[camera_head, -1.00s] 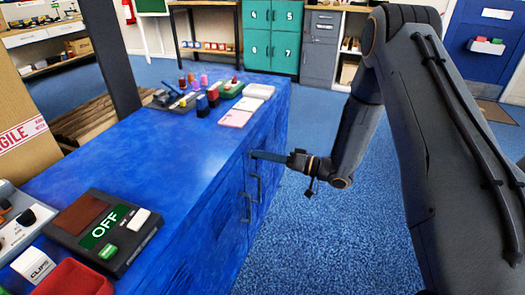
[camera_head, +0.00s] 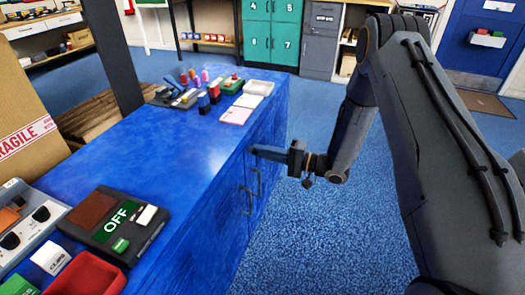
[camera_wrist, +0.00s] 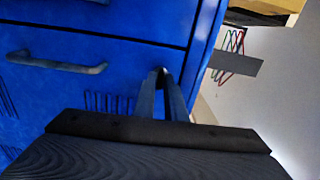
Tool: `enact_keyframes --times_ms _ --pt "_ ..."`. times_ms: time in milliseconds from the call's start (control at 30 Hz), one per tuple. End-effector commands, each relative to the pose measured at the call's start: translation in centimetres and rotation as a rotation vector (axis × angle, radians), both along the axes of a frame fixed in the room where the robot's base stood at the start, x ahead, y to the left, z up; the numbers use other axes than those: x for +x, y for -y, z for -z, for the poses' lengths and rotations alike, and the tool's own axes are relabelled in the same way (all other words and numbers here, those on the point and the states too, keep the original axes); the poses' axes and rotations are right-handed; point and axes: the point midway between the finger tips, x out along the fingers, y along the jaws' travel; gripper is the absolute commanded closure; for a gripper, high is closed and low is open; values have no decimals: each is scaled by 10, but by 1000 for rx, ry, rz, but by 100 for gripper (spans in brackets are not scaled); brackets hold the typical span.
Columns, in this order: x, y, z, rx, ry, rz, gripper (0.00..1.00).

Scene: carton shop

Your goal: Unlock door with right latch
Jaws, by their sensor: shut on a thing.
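The blue cabinet (camera_head: 165,170) stands left of my arm, with doors on its right-hand face. Two dark bar handles show there, a nearer one (camera_head: 248,200) and a farther one (camera_head: 258,181). My gripper (camera_head: 255,150) is at the upper part of the door face, above the farther handle. In the wrist view, my gripper (camera_wrist: 160,75) has its fingertips together against the blue door, close to the cabinet's edge. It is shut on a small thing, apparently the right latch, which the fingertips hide. One handle (camera_wrist: 57,63) lies free of the fingers to the left.
A FRAGILE carton (camera_head: 25,120) stands at left. Blue carpet (camera_head: 310,235) right of the doors is clear.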

Motion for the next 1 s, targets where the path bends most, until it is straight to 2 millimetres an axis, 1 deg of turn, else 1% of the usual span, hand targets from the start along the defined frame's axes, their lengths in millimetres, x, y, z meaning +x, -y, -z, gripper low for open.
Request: enact_keyframes --times_ms 233,633,667,700,733,1000 --pt "0 0 0 13 -40 1 100" --pt "0 0 0 15 -44 1 100" --pt "0 0 0 15 -44 1 84" --pt "0 0 0 15 -44 1 78" --pt "0 0 0 15 -44 1 74" --pt "0 1 0 15 -42 0 74"
